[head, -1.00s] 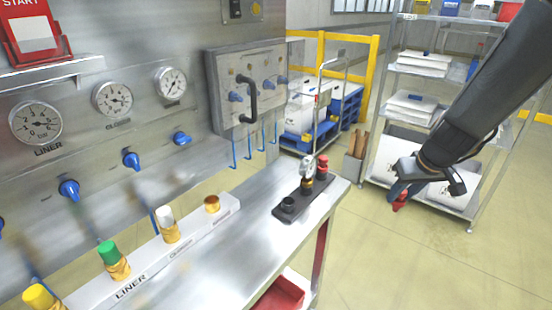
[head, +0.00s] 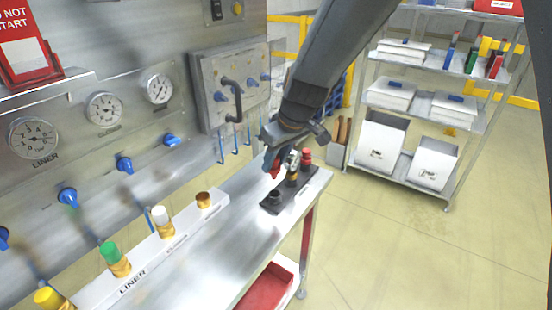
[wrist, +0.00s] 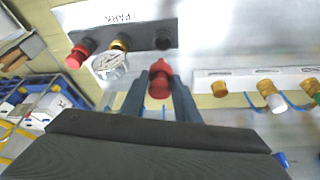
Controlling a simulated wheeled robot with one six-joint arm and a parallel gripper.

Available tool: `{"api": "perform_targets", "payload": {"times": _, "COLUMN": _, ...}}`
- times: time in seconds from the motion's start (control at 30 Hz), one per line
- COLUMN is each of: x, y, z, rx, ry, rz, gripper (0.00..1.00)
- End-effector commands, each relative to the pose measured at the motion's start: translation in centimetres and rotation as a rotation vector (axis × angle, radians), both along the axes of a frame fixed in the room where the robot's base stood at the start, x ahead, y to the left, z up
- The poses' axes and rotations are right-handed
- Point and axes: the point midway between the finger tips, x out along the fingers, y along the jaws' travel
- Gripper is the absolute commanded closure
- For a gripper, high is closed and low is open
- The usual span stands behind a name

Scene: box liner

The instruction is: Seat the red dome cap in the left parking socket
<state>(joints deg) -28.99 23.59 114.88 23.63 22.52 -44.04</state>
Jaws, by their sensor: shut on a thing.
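My gripper (head: 272,164) is shut on the red dome cap (wrist: 160,80), which sits between the two fingertips in the wrist view. In the head view the cap (head: 275,172) shows as a small red patch under the gripper, above the dark parking block (head: 286,199). The left parking socket (head: 275,195), black and empty, is at the block's near-left end; in the wrist view this socket (wrist: 165,42) is beyond the cap, at the block's right end. The cap is apart from it.
A small gauge on a brass fitting (wrist: 110,62) stands mid-block, with another red cap (head: 306,156) at the far end. A white LINER rail (head: 150,255) with coloured caps lies left on the steel bench. A panel with valves and gauges (head: 105,107) rises behind.

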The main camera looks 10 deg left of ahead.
Motion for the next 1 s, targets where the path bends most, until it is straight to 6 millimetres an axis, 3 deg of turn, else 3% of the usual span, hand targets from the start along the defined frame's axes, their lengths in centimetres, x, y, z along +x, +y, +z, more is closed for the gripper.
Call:
{"api": "perform_targets", "payload": {"times": 0.7, "x": 0.1, "y": -0.1, "z": -6.0, "rx": 0.001, "ry": -0.001, "rz": -0.002, "gripper": 0.93}}
{"api": "perform_targets", "payload": {"times": 1.0, "x": 0.1, "y": -0.1, "z": -6.7, "rx": 0.001, "ry": -0.001, "rz": -0.002, "gripper": 0.93}}
